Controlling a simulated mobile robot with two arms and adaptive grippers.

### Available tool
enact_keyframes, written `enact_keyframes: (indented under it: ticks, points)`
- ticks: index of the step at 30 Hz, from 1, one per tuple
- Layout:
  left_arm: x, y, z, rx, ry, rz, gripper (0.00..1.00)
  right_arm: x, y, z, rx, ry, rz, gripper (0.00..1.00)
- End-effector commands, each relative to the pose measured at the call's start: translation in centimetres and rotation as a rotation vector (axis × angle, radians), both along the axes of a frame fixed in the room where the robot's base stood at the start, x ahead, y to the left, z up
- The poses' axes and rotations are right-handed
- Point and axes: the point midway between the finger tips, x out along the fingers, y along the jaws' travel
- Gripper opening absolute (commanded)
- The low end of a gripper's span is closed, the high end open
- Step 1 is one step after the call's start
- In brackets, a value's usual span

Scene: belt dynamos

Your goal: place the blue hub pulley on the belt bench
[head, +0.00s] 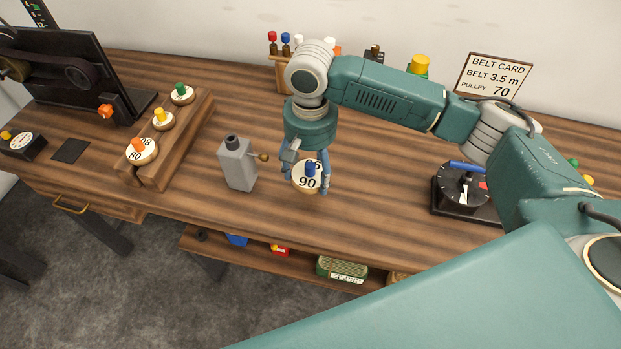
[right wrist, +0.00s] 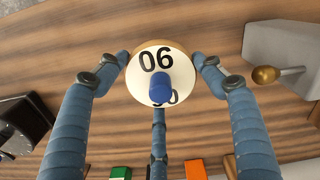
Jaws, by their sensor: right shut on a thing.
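The blue hub pulley (head: 306,184) is a round disc with a pale face marked 90 and a blue hub, in the middle of the head view. My right gripper (head: 308,179) comes down over it from above, its fingers shut around the disc's rim. In the right wrist view, the pulley (right wrist: 175,64) sits between the blue fingers (right wrist: 160,70), its face towards the camera. I cannot tell whether the pulley touches the wood. My left gripper is not in view.
A grey block with a brass knob (head: 236,165) stands close left of the pulley. A wooden rack (head: 187,135) holds pulleys with orange, yellow and green hubs. A black dial device (head: 460,190) is at right; a belt card (head: 492,76) stands behind. Bare wood lies between gripper and dial.

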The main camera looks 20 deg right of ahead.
Motion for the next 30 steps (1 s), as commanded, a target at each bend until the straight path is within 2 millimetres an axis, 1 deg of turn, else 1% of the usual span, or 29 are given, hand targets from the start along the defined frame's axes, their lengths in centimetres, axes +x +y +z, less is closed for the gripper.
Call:
enact_keyframes:
  ticks: [2, 6, 10, 12, 22, 23, 24, 25, 30]
  points:
    - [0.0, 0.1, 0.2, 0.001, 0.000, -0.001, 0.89, 0.0, 0.0, -0.5, -0.001, 0.000, -0.001, 0.28]
    - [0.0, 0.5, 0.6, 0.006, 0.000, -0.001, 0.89, -0.1, -0.1, -2.6, -0.001, 0.002, -0.002, 0.28]
    - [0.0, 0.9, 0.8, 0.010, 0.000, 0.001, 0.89, 0.0, -0.1, -4.1, -0.002, 0.000, -0.001, 0.28]
    - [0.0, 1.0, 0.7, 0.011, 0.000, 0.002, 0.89, 0.1, 0.0, -4.4, -0.001, -0.002, 0.000, 0.28]
    - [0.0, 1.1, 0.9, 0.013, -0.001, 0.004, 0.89, 0.0, 0.0, -4.7, 0.000, 0.000, 0.000, 0.28]
    - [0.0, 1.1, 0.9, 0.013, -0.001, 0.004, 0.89, 0.0, 0.0, -4.8, 0.000, 0.000, 0.000, 0.71]
    - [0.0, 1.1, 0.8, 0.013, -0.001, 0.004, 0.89, 0.0, 0.0, -4.8, 0.000, 0.000, 0.000, 0.79]
    - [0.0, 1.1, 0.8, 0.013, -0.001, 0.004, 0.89, 0.0, 0.0, -4.8, 0.000, 0.000, 0.000, 0.85]
    - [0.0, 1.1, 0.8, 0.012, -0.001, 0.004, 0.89, 0.0, 0.0, -4.7, 0.000, -0.001, 0.000, 0.86]
